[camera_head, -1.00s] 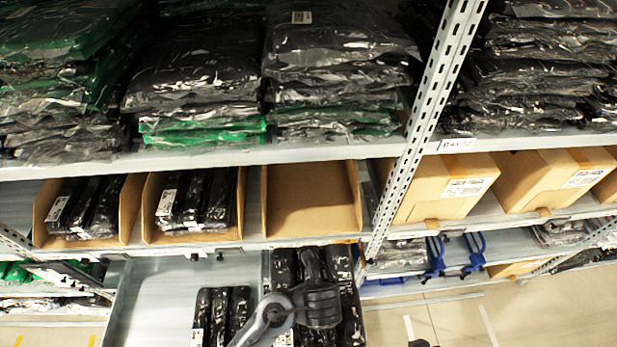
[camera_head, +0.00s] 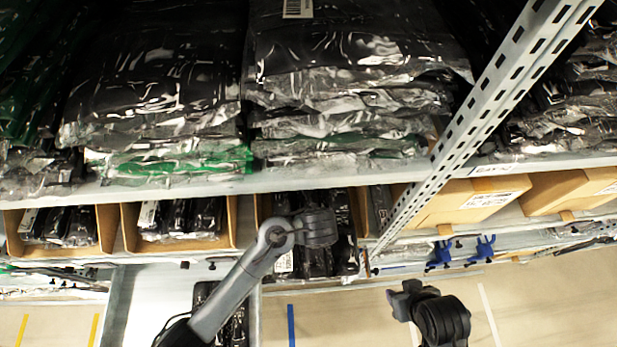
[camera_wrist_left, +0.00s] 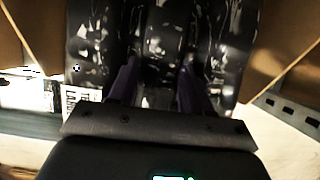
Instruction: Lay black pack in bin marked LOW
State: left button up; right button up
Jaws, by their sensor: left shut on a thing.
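The black pack (camera_head: 317,264), several dark glossy rolls side by side in clear film, is at the third cardboard bin (camera_head: 359,212), between its side walls. My left gripper (camera_wrist_left: 157,82) is shut on the pack, its two purple fingers over the middle roll in the left wrist view. The pack (camera_wrist_left: 158,40) fills the middle of that view, with bin walls on both sides. In the head view my left wrist covers the fingertips and part of the pack. Whether the pack touches the bin floor is unclear. My right gripper (camera_head: 405,300) is low at right; its jaws are unclear. No LOW marking is readable.
Two bins to the left (camera_head: 108,228) (camera_head: 232,222) hold black packs. A perforated steel upright (camera_head: 470,125) stands just right of the third bin. The shelf above (camera_head: 150,188) carries stacked bagged garments. A grey tray (camera_head: 150,300) below holds another black pack.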

pick_arm(q)
jog(key=w, duration=0.4)
jog(key=w+a, duration=0.1)
jog(key=w, duration=0.9)
jog(key=shift+w+a, duration=0.15)
jog(key=shift+w, duration=0.05)
jog(key=shift+f, duration=1.75)
jog(key=o, duration=1.2)
jog(key=shift+r, duration=0.15)
